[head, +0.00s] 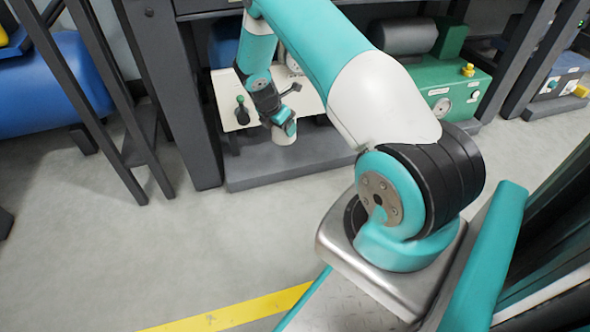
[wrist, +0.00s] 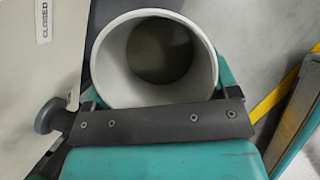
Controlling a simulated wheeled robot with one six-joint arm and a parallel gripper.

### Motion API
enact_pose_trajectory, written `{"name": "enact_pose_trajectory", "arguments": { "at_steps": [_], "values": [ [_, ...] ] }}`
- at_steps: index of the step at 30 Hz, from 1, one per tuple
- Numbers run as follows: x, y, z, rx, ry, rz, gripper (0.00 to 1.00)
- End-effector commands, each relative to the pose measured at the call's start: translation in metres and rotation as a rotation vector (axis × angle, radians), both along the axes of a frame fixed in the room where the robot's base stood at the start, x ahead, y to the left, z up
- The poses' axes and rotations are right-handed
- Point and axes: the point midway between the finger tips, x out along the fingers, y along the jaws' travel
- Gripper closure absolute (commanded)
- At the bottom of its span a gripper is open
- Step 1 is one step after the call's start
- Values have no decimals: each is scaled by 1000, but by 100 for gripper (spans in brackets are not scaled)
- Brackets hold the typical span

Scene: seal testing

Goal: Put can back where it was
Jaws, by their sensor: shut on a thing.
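My gripper (head: 287,125) is shut on a white, round can (head: 283,138), in front of a pale panel in the head view. In the wrist view the can (wrist: 118,92) sits between the teal fingers of my gripper (wrist: 156,80). Its open mouth faces the camera, and the inside looks empty. The can hangs below the gripper in the head view. The gripper hides part of its side. I cannot tell whether its base touches anything.
In the wrist view a "CLOSED" label (wrist: 43,22) and a dark knob (wrist: 52,116) are close on the left. A grey plinth (head: 262,174) lies below. Open floor (head: 230,240) is in front.

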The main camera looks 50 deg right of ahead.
Motion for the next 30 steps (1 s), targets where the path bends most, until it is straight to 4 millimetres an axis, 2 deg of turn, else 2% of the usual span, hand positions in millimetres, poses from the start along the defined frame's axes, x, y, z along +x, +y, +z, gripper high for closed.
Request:
{"name": "enact_pose_trajectory", "arguments": {
  "at_steps": [1,3,6,9,14,19,25,30],
  "values": [
    [-2,-18,-20,1,-2,77,44],
    [-3,-34,-31,2,-1,182,44],
    [-4,-51,-41,2,-1,289,44],
    [-5,-59,-47,3,0,347,44],
    [-5,-61,-68,3,2,372,44],
    [-5,-60,-103,4,2,370,44],
    [-5,-60,-123,3,2,370,44],
    [-5,-60,-148,3,2,369,44]
  ]
}}
